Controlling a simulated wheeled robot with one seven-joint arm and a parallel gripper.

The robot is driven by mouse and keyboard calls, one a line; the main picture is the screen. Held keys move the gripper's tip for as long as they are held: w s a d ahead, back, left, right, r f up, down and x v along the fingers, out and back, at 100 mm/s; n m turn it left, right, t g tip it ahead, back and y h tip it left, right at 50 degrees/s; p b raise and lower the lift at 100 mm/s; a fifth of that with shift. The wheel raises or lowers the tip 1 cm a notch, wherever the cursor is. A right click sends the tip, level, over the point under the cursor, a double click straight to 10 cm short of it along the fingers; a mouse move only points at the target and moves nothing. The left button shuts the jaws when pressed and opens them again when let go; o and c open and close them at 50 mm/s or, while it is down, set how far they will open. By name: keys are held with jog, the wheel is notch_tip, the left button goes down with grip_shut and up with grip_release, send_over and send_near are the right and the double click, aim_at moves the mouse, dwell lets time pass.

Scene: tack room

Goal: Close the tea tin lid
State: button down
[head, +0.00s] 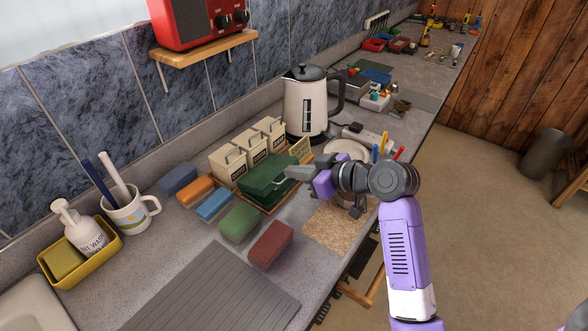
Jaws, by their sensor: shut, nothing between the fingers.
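The dark green box (266,184), which looks like the tea tin, sits on a wooden tray in front of the cream canisters. Its top looks closed or nearly so, but I cannot tell whether the lid is fully down. My gripper (292,172) is shut and empty, its grey fingers pointing left at the right end of the green box. The fingers overlap the box's edge in the picture; I cannot tell whether they touch it. My gripper hides part of that end.
Several cream canisters (229,164) stand behind the tin, with a kettle (305,106) behind right. Colored blocks (239,222) lie to the left and front. A cork mat (334,229) lies near the counter's front edge. The grey ribbed mat (215,295) is clear.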

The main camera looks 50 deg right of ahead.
jog(key=f, duration=0.1)
jog(key=s+f+b, duration=0.1)
jog(key=f, duration=0.1)
jog(key=shift+s, duration=0.15)
jog(key=shift+r, duration=0.25)
jog(key=shift+r+p, duration=0.7)
jog(key=shift+r, duration=0.1)
